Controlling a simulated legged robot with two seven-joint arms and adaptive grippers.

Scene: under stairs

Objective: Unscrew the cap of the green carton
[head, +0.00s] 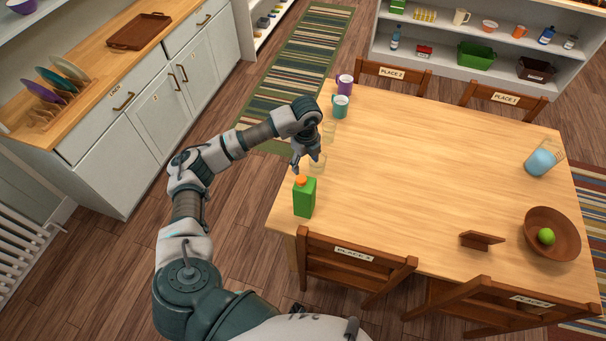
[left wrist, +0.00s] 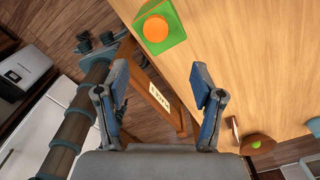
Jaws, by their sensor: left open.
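The green carton (head: 304,199) stands upright near the left edge of the wooden table, with its orange cap (head: 301,181) on top. In the left wrist view the carton (left wrist: 172,40) and its round orange cap (left wrist: 156,29) show from above at the top of the picture. My left gripper (head: 307,166) is above the table just behind the carton, apart from the cap. In the left wrist view its two blue-padded fingers (left wrist: 162,92) are spread, with nothing between them. My right gripper is not in view.
A teal mug (head: 340,106) and a purple mug (head: 344,85) stand farther back. A chair (head: 352,267) is at the near side. The table's middle (head: 430,170) is clear.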

